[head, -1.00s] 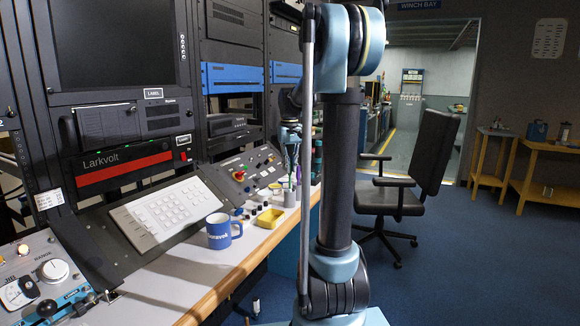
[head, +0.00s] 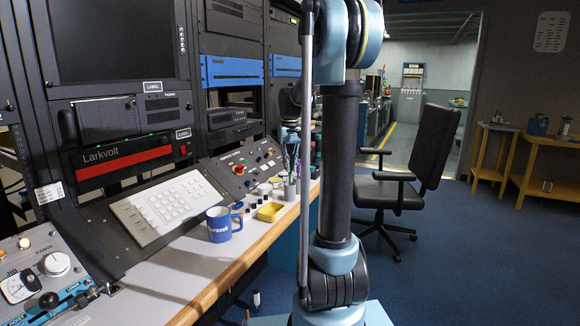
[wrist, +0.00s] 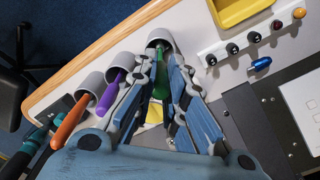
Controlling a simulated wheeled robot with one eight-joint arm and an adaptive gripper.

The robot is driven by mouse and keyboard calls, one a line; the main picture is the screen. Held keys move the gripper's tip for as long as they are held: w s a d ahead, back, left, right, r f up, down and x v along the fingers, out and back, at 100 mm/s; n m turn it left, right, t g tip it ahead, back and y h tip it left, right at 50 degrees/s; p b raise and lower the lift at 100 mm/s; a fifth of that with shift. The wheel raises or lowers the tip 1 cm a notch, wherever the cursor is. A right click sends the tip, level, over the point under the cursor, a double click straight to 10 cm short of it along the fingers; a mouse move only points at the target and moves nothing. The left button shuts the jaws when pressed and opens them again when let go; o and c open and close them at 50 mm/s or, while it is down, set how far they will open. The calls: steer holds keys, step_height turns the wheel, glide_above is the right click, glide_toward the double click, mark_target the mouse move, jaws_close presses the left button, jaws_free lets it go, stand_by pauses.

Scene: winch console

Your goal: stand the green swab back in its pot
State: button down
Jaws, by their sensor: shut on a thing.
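The green swab (wrist: 161,82) is between the fingers of my gripper (wrist: 163,62) in the wrist view. The gripper is shut on it. The swab's far end is at the mouth of a grey pot (wrist: 160,37); how deep it sits inside I cannot tell. Two more grey pots stand beside it, one with a purple swab (wrist: 111,91) and one with an orange swab (wrist: 72,122). In the head view the grey pots (head: 290,190) show small at the bench edge, and my arm hides much of the area around the gripper.
A yellow tray (head: 269,212) lies near the pots and also shows in the wrist view (wrist: 235,10). A blue mug (head: 223,225) stands on the bench. A strip with several coloured knobs (wrist: 254,38) and a blue capped item (wrist: 260,64) lie right of the pot.

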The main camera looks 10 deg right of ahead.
steer(key=shift+f, duration=1)
stand_by(0.5)
steer(key=c, duration=1.6)
jaws_free()
steer(key=shift+o, duration=0.2)
steer(key=shift+r, duration=5)
